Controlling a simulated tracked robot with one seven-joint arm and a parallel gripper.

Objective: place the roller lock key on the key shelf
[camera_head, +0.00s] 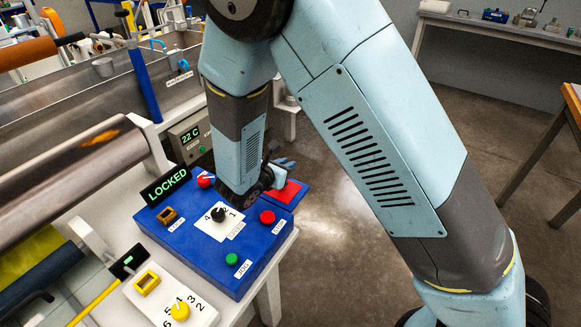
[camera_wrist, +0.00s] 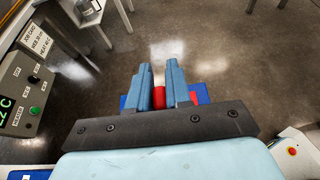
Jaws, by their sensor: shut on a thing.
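My gripper (camera_wrist: 159,70) is shut on a small red piece with a pale end, which I take to be the roller lock key (camera_wrist: 158,95); the fingers hide its sides. In the head view my gripper (camera_head: 284,165) is just beyond the blue control box, mostly hidden by my wrist, and the key cannot be made out. A red pad with a blue edge, apparently the key shelf (camera_head: 287,192), lies at the box's far right corner, below or close to my gripper. Parts of this red and blue surface show behind the fingers in the wrist view (camera_wrist: 202,95).
The blue control box (camera_head: 190,262) carries a LOCKED display (camera_head: 166,186), a black dial (camera_head: 218,214), red and green buttons, and a brown socket. A panel with a yellow knob (camera_head: 180,311) stands in front. A steel roller (camera_head: 70,170) is at left. Open floor lies beyond.

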